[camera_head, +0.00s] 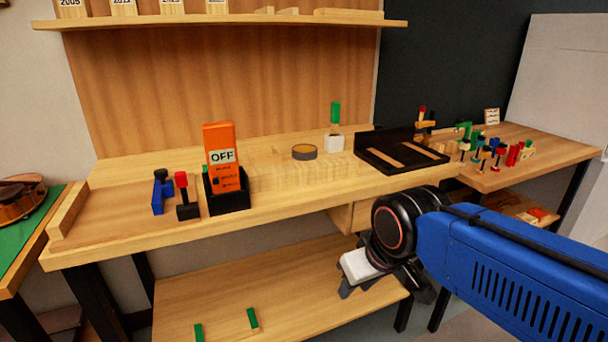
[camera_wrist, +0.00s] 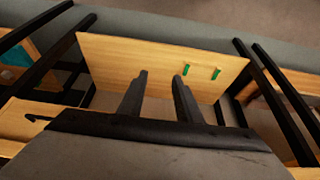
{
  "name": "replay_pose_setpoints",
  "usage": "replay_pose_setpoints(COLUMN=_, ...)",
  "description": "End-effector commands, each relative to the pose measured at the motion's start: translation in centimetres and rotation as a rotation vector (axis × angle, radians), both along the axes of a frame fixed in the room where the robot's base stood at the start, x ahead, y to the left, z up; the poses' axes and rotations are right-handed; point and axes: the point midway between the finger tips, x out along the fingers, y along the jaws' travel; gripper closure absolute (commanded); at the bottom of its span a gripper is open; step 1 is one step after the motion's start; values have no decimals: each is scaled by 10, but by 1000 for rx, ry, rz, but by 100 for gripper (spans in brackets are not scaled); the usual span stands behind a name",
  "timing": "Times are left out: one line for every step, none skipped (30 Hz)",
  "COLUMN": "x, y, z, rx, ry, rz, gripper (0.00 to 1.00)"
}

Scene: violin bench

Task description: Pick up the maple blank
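No piece is plainly marked as the maple blank. A row of pale wood blocks (camera_head: 305,171) sits along the middle of the bench, and pale strips (camera_head: 387,154) lie in a black tray (camera_head: 371,158) to its right. I cannot tell which of these, if any, is maple. My gripper (camera_head: 362,286) is in front of the bench, lower than its top and apart from the blocks. In the wrist view my gripper (camera_wrist: 160,76) shows two spread fingers with nothing between them, pointing toward the lower shelf (camera_wrist: 130,62).
An orange "OFF" box (camera_head: 221,158) stands in a black holder left of the row. Red and blue tools (camera_head: 160,190) stand beside it. Two green-marked pieces (camera_head: 252,318) lie on the mostly bare lower shelf (camera_head: 300,285). Coloured clamps (camera_head: 487,150) crowd the right table.

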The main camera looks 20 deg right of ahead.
Motion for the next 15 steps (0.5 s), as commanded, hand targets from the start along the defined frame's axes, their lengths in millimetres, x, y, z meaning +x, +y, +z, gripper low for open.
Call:
replay_pose_setpoints(x=0, y=0, z=0, rx=0, ry=0, rz=0, gripper=69)
replay_pose_setpoints(x=0, y=0, z=0, rx=0, ry=0, rz=0, gripper=69)
replay_pose_setpoints(x=0, y=0, z=0, rx=0, ry=0, rz=0, gripper=69)
replay_pose_setpoints(x=0, y=0, z=0, rx=0, ry=0, rz=0, gripper=69)
replay_pose_setpoints(x=0, y=0, z=0, rx=0, ry=0, rz=0, gripper=69)
replay_pose_setpoints(x=0, y=0, z=0, rx=0, ry=0, rz=0, gripper=69)
replay_pose_setpoints(x=0, y=0, z=0, rx=0, ry=0, rz=0, gripper=69)
replay_pose_setpoints(x=0, y=0, z=0, rx=0, ry=0, rz=0, gripper=69)
replay_pose_setpoints(x=0, y=0, z=0, rx=0, ry=0, rz=0, gripper=69)
replay_pose_setpoints(x=0, y=0, z=0, rx=0, ry=0, rz=0, gripper=69)
replay_pose_setpoints(x=0, y=0, z=0, rx=0, ry=0, rz=0, gripper=62)
replay_pose_setpoints(x=1, y=0, z=1, rx=1, ry=1, rz=-3, gripper=52)
replay_pose_setpoints(x=2, y=0, z=2, rx=3, ry=2, rz=-6, gripper=45)
replay_pose_setpoints(x=3, y=0, z=5, rx=6, ry=4, rz=-14, gripper=44)
replay_pose_setpoints(x=7, y=0, z=10, rx=12, ry=8, rz=-28, gripper=44)
